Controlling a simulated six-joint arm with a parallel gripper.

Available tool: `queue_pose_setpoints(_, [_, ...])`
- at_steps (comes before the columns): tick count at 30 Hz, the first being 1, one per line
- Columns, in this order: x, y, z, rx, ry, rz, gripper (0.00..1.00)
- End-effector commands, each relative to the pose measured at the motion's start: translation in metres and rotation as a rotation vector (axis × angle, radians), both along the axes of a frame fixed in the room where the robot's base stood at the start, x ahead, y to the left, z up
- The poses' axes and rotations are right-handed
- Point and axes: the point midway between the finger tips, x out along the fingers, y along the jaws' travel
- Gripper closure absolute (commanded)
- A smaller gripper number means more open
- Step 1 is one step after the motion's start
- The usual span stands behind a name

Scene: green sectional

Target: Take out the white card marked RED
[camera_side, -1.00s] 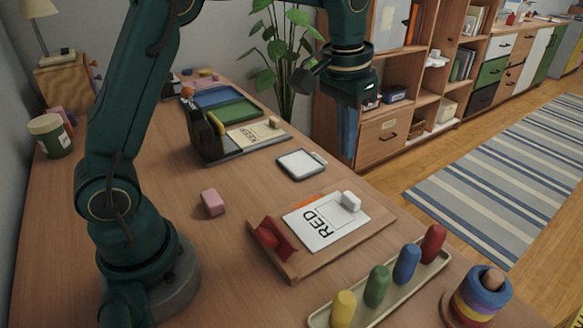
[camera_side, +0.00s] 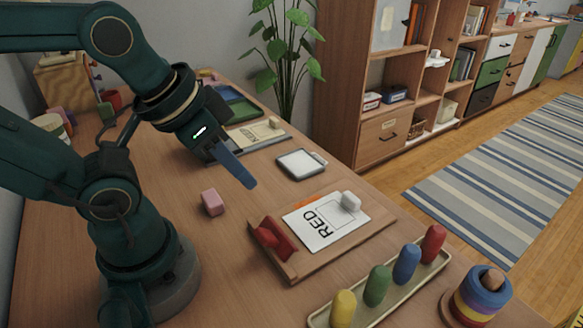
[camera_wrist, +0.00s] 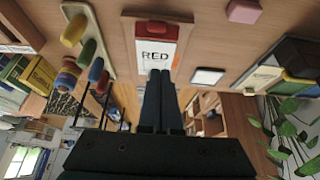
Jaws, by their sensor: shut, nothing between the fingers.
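The white card marked RED (camera_side: 312,232) lies flat on a wooden tray (camera_side: 340,251). An orange edge shows behind the card. My gripper (camera_side: 248,184) is shut and empty, in the air left of and above the tray, its blue fingers slanting down to the right. In the wrist view the card (camera_wrist: 157,42) shows beyond the tips of the closed fingers (camera_wrist: 160,74), which hide its lower part.
A pink block (camera_side: 212,202) lies left of the tray. A small white-topped tray (camera_side: 301,163) is behind it. A long holder (camera_side: 392,290) with several coloured pegs and a ring stacker (camera_side: 480,297) stand in front. A card marked KEEP (camera_side: 256,132) is at the back.

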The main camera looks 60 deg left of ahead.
Motion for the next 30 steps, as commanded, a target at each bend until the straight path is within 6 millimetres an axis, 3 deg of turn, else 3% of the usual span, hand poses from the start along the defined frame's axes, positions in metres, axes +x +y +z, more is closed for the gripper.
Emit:
queue_pose_setpoints(13, [0.0020, -0.0001, -0.0005, 0.001, -0.007, -0.003, 1.00])
queue_pose_setpoints(15, [0.0020, -0.0001, -0.0005, 0.001, -0.007, -0.003, 0.73])
queue_pose_setpoints(18, [0.0021, -0.0001, -0.0005, 0.001, -0.007, -0.002, 0.43])
queue_pose_setpoints(30, [0.0010, 0.0000, -0.0010, -0.026, -0.001, 0.050, 0.43])
